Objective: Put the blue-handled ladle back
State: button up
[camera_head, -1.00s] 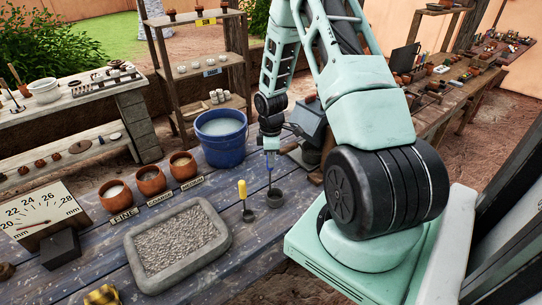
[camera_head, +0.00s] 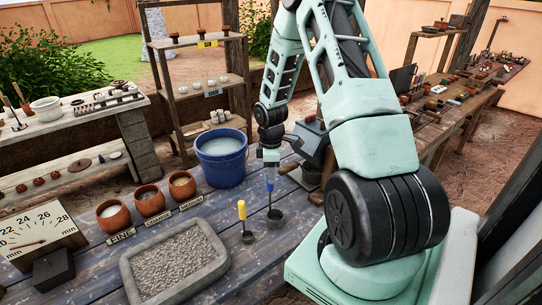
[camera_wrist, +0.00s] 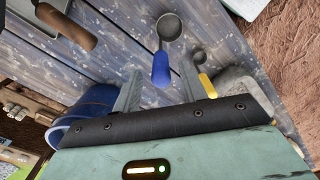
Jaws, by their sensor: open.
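My gripper (camera_head: 270,162) is directly above the blue handle, open and pointing down. In the wrist view the blue handle (camera_wrist: 161,68) shows between the two spread fingers (camera_wrist: 160,72), apparently clear of both. The yellow handle (camera_wrist: 207,86) is partly seen beyond the right finger. The exact height gap between fingertips and handle top is hard to tell.
A stone tray of grey grit (camera_head: 222,263) lies in front of the ladles. A blue bucket (camera_head: 222,170) and clay pots (camera_head: 149,200) with labels stand behind and left. A dark device with a wooden handle (camera_head: 318,150) is close on the right.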

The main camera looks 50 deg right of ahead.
notch_tip(320, 180, up, 9)
jog(key=b, duration=0.2)
jog(key=s+a+r, duration=0.1)
jog(key=a+r, duration=0.2)
jog(key=a, duration=1)
jog(key=a+r, duration=0.3)
jog(key=a, duration=0.9)
jog(key=s+a+r, duration=0.2)
jog(key=s+a, duration=1.4)
jog(key=s, duration=0.3)
jog(key=shift+a+r+y, duration=0.3)
jog(key=shift+a+r, duration=0.05)
jog(key=shift+r, duration=0.05)
jog(key=shift+w, duration=0.1)
notch_tip(320, 180, down, 7)
jog(key=b, duration=0.7)
jog(key=shift+r, duration=0.15)
